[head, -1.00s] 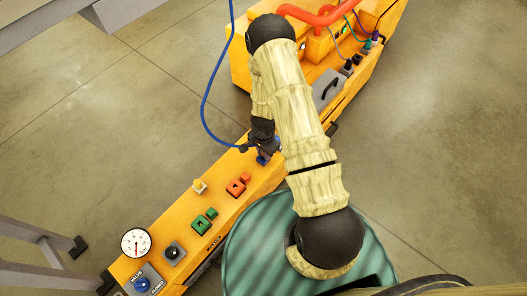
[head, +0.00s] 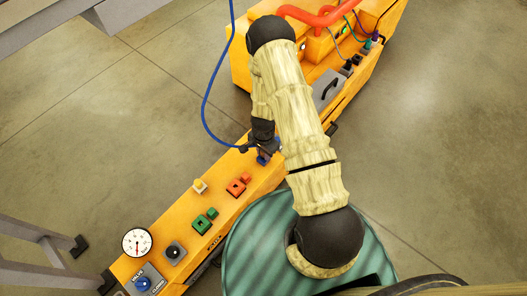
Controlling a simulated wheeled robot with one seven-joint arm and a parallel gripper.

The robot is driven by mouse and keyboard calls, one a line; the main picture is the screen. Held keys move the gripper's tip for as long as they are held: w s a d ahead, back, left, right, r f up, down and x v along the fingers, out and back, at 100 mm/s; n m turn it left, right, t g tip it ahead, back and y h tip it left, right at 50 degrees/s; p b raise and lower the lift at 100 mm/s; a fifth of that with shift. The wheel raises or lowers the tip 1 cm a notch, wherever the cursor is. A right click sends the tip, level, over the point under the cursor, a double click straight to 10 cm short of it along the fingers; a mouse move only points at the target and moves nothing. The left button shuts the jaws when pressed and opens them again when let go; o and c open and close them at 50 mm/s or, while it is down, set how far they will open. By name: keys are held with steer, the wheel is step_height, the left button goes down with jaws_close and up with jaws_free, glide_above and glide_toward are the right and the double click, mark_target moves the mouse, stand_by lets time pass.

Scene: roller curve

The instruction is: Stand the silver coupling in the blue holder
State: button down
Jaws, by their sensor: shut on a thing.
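My gripper (head: 264,146) is shut at the end of the blue hose (head: 204,100), directly over the blue holder (head: 263,160) on the orange panel. The silver coupling at the hose end is mostly hidden by the dark fingers. The holder is partly covered by my gripper, so only a bit of its blue shows below the fingers. I cannot tell whether the coupling touches the holder or is inside it.
Along the orange panel (head: 180,238) sit a red holder (head: 236,187), a green holder (head: 203,222), a small pale block with a yellow top (head: 200,187), a black knob (head: 174,252), a gauge (head: 136,242) and a blue valve knob (head: 143,283). An orange-red pipe (head: 325,15) lies behind my arm.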

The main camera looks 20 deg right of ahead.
steer(key=shift+f+b, duration=0.85)
steer(key=shift+f, duration=0.3)
stand_by(0.6)
steer(key=shift+s+a+f+b, duration=0.1)
steer(key=shift+s+f+b, duration=0.1)
steer(key=shift+f, duration=0.15)
steer(key=shift+s+a+f+b, duration=0.1)
steer(key=shift+f+b, duration=0.1)
steer(key=shift+f, duration=0.15)
stand_by(1.4)
steer(key=c, duration=1.2)
jaws_free()
steer(key=shift+w, duration=0.15)
steer(key=shift+o, duration=0.4)
steer(key=shift+d, duration=0.5)
steer(key=shift+r, duration=0.1)
steer(key=shift+w+a+r+p, duration=0.2)
steer(key=shift+r+p, duration=0.15)
steer(key=shift+r, duration=0.2)
step_height(320, 180, up, 19)
steer(key=p, duration=0.6)
steer(key=shift+a+p, duration=0.25)
steer(key=shift+p, duration=0.05)
steer(key=shift+t, duration=0.3)
